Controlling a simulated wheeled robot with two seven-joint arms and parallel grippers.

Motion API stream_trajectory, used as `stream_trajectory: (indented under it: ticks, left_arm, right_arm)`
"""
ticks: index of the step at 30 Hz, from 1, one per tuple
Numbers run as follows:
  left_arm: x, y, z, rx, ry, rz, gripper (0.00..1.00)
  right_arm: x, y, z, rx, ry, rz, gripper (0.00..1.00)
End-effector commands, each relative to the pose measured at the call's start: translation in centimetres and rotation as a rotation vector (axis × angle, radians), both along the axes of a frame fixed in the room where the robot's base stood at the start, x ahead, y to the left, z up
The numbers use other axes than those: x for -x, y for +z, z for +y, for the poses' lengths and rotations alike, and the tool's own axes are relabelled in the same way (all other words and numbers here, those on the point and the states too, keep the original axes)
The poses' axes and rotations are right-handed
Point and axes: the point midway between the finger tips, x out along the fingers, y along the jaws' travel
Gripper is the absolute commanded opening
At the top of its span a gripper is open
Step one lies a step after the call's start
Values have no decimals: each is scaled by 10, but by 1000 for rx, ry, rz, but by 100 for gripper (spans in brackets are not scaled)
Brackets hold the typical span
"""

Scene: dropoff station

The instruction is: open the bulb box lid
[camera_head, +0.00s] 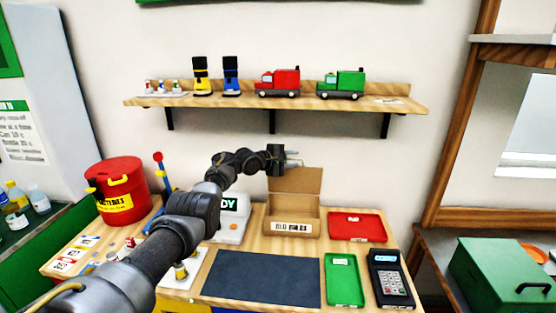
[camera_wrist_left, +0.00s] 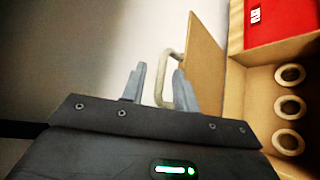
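The bulb box (camera_head: 291,228) is a cardboard box on the table with a partly legible white label on its front. Its lid (camera_head: 298,180) stands raised at the back, near upright. In the left wrist view the lid (camera_wrist_left: 203,62) carries a pale bent handle (camera_wrist_left: 163,78). My left gripper (camera_head: 294,159) is above the lid's top edge. In the left wrist view its fingers (camera_wrist_left: 157,88) are apart, with the handle between them, closer to the right finger. Round rings (camera_wrist_left: 289,107) show in the box. My right gripper is out of view.
A red tray (camera_head: 358,228) stands right of the box, a green tray (camera_head: 344,281) and a keypad device (camera_head: 388,280) in front. A dark mat (camera_head: 262,279) lies before the box. A shelf (camera_head: 275,102) with toys hangs above my gripper.

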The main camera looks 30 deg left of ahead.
Motion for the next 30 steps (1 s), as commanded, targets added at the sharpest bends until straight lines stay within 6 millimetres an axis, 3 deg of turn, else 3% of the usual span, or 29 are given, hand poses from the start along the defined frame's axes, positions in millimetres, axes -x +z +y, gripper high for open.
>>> stream_trajectory:
  ticks: [6, 21, 30]
  left_arm:
    - [20, 8, 8, -6, 1, 0, 30]
    - [83, 22, 37, -3, 2, -2, 30]
    - [91, 24, 39, -3, 2, 1, 30]
  right_arm:
    - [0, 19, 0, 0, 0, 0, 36]
    - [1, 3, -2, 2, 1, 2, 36]
    - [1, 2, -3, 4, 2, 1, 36]
